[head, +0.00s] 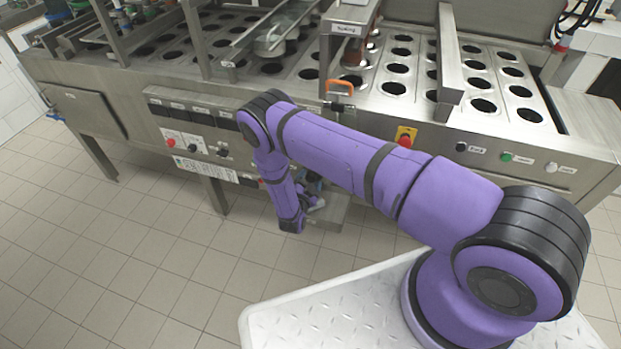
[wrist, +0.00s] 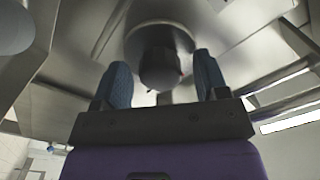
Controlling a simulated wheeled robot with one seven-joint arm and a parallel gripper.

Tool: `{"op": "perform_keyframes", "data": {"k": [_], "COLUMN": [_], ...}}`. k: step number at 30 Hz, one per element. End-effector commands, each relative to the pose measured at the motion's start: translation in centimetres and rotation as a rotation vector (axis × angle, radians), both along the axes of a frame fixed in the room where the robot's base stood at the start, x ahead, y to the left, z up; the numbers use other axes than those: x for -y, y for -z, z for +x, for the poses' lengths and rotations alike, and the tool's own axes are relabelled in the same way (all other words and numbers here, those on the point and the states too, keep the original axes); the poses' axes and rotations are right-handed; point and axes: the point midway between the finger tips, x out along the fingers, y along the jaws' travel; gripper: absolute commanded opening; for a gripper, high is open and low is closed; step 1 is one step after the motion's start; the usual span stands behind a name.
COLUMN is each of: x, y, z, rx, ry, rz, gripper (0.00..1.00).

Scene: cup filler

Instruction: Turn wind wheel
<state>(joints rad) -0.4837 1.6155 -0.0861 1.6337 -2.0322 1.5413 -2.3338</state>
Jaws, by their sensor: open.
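A round dark metal part (wrist: 160,68) with a wider, lighter disc above it shows in the wrist view, under the machine's underside. It looks like the wind wheel, but I cannot be sure. My gripper (wrist: 161,78) is open, with its two blue-grey fingers on either side of this part in the picture. I see no clear contact, and the depth between them is hard to judge. The wheel cannot be made out in the head view.
The steel cup filler (head: 400,118) with its rows of round holes spans the back. A metal box (head: 327,213) hangs beneath. The tiled floor (head: 150,260) is clear.

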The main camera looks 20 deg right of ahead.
Motion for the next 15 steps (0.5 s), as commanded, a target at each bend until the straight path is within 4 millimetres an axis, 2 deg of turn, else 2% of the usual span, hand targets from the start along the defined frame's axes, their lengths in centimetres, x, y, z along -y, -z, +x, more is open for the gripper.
{"op": "perform_keyframes", "data": {"k": [6, 14, 15], "x": [0.77, 0.80, 0.79], "y": [0.00, 0.00, 0.00], "z": [1.02, 1.10, 1.09], "rx": [0.001, -0.001, -0.001], "ry": [0.000, -0.001, -0.001], "rz": [0.001, 0.000, 0.000], "gripper": [0.67, 0.67, 0.60]}}
